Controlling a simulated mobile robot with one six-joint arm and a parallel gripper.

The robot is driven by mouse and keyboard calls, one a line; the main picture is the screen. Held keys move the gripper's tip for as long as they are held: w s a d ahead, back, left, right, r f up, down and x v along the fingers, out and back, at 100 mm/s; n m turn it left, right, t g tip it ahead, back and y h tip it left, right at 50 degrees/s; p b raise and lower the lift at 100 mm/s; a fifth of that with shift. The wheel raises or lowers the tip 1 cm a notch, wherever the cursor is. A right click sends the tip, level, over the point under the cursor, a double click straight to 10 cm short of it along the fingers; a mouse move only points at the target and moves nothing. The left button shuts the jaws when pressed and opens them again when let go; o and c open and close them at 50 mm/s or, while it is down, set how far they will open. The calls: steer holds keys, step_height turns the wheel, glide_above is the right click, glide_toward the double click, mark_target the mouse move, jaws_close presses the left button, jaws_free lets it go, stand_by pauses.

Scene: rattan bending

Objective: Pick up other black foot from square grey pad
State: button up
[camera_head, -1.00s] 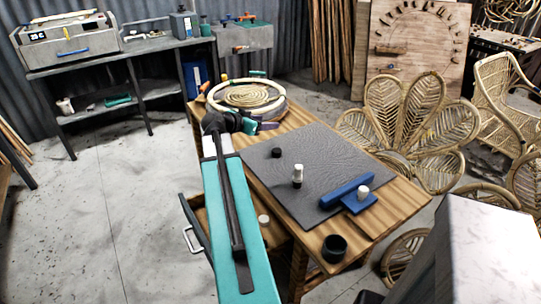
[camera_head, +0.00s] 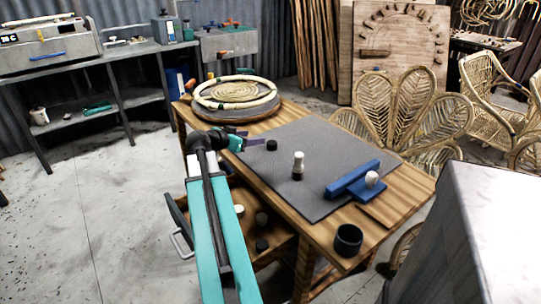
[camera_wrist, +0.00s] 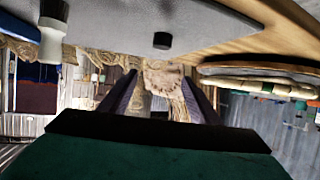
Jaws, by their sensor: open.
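A small black round foot (camera_head: 271,145) stands on the square grey pad (camera_head: 320,140), near the pad's left side. My gripper (camera_head: 256,141) is just left of the foot, with its purple-grey fingers pointing toward it. The wrist view is upside down. There the two fingers of my gripper (camera_wrist: 160,78) are spread apart with nothing between them, and the black foot (camera_wrist: 162,41) shows above them on the pad (camera_wrist: 205,22). The foot looks apart from the fingers.
A white-topped, dark-based piece (camera_head: 298,165) stands on the pad near a blue tool (camera_head: 352,178). A round rattan piece (camera_head: 236,92) lies at the table's far end. A dark cup (camera_head: 348,240) is at the near corner. An open drawer (camera_head: 213,197) holds several small pieces.

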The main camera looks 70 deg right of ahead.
mark_target(270, 144)
steer(key=shift+w+f+b, duration=0.1)
steer(key=shift+f+b, duration=1.2)
steer(key=shift+f, duration=0.65)
steer(key=x, duration=0.7)
steer(key=shift+d+f, duration=0.1)
steer(key=shift+d, duration=0.15)
steer(key=shift+s+d+f, duration=0.2)
steer(key=shift+d, duration=0.25)
steer(key=shift+p+x, duration=0.3)
steer(key=shift+x, duration=2.35)
steer(key=shift+s+a+f, duration=0.1)
steer(key=shift+a, duration=0.05)
steer(key=c, duration=1)
